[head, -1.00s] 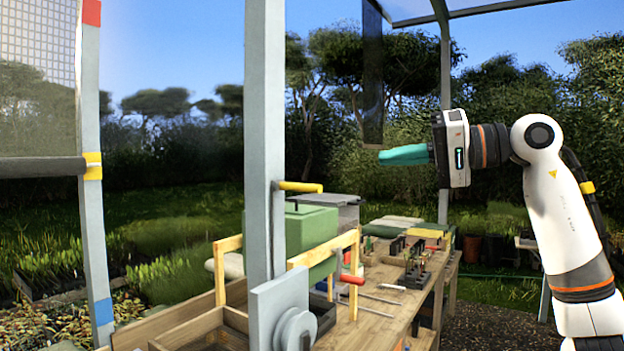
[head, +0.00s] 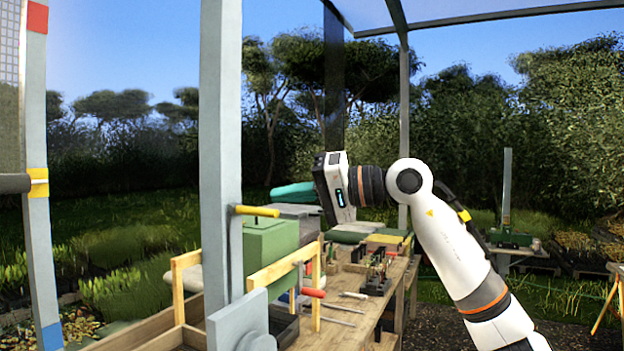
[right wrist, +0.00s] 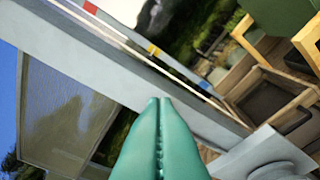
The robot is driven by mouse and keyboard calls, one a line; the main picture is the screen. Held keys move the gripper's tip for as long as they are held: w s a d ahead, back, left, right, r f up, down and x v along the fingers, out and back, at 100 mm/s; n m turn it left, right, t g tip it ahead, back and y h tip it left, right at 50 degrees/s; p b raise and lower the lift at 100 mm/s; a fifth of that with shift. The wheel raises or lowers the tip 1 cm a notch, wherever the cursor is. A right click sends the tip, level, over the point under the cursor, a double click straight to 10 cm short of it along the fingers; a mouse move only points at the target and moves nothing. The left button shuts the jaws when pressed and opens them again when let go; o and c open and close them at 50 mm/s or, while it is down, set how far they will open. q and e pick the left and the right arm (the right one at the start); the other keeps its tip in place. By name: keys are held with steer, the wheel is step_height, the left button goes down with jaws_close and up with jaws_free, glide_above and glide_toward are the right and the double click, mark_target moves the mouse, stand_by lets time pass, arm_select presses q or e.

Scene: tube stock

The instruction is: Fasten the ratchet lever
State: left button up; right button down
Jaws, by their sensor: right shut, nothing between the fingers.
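A yellow lever (head: 256,211), which looks like the ratchet lever, sticks out level to the right from the grey post (head: 221,150). Below it on the post is a grey plate with a round drum (head: 245,325). My right gripper (head: 273,193) has teal fingers, shut and empty. In the head view its tips appear just above the lever's free end; I cannot tell the gap in depth. In the right wrist view the shut fingers (right wrist: 160,101) point at the grey post (right wrist: 110,72), and the drum plate (right wrist: 262,150) is at lower right. I cannot make out the lever there. My left gripper is out of view.
A workbench (head: 345,335) with tools and small racks stands behind the post. A green box (head: 270,243) and a wooden frame (head: 290,264) are close below the lever. Another post (head: 37,220) with coloured bands is at left.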

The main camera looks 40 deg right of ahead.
steer(key=shift+s+a+f, duration=0.55)
steer(key=shift+a+f, duration=0.05)
steer(key=shift+a, duration=0.15)
steer(key=shift+w, duration=0.1)
